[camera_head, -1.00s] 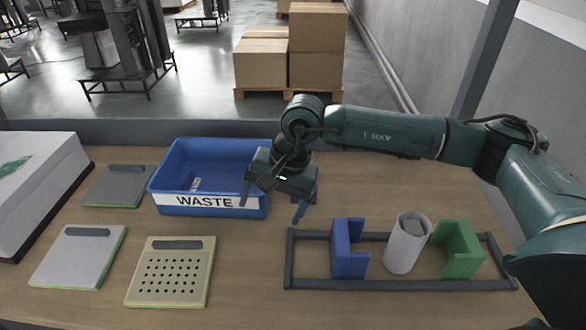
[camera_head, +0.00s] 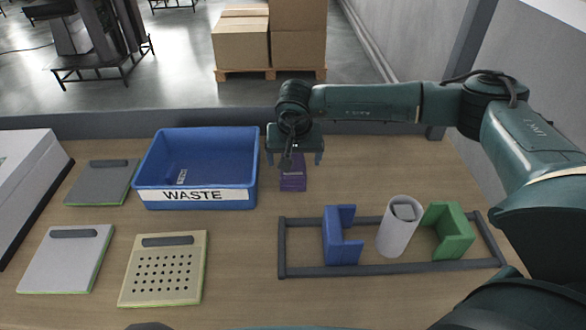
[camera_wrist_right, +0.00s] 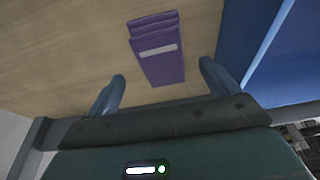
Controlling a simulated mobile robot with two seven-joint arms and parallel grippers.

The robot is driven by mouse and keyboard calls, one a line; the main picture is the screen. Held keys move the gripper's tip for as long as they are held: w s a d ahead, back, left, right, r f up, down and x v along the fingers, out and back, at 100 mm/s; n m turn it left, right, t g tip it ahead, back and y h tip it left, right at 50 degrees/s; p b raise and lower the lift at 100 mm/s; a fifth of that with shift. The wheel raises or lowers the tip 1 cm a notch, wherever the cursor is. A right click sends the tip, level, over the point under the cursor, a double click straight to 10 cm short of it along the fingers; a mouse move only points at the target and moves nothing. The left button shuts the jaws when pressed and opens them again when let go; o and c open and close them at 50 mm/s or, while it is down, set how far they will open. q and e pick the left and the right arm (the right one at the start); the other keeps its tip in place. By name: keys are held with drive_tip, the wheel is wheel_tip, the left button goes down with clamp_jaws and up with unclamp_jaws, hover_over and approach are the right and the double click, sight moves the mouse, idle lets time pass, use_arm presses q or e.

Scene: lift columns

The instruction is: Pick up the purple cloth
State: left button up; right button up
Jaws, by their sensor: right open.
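The purple cloth (camera_head: 292,182) lies folded on the table just right of the waste bin in the head view. In the right wrist view the cloth (camera_wrist_right: 160,60) shows stacked folds and a pale label strip. My right gripper (camera_head: 294,160) is open and empty, above the cloth's far part in the head view. In the right wrist view its two blue fingers stand on either side of the cloth's near end, with a gap on both sides. My left gripper is not in view.
A blue bin (camera_head: 197,140) marked WASTE stands close left of the cloth. A dark frame (camera_head: 390,271) at front right surrounds a blue holder (camera_head: 341,238), a white cylinder (camera_head: 395,235) and a green holder (camera_head: 452,230). Flat panels lie at left.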

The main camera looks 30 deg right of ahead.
sight(293, 167)
drive_tip(key=x, duration=0.4)
drive_tip(key=shift+a+p, duration=0.1)
drive_tip(key=shift+p, duration=0.2)
drive_tip(key=shift+c, duration=0.5)
drive_tip(key=c, duration=1)
drive_tip(key=shift+o, duration=0.2)
wheel_tip(293, 167, up, 10)
drive_tip(key=b, duration=0.1)
drive_tip(key=o, duration=0.4)
drive_tip(key=c, duration=0.3)
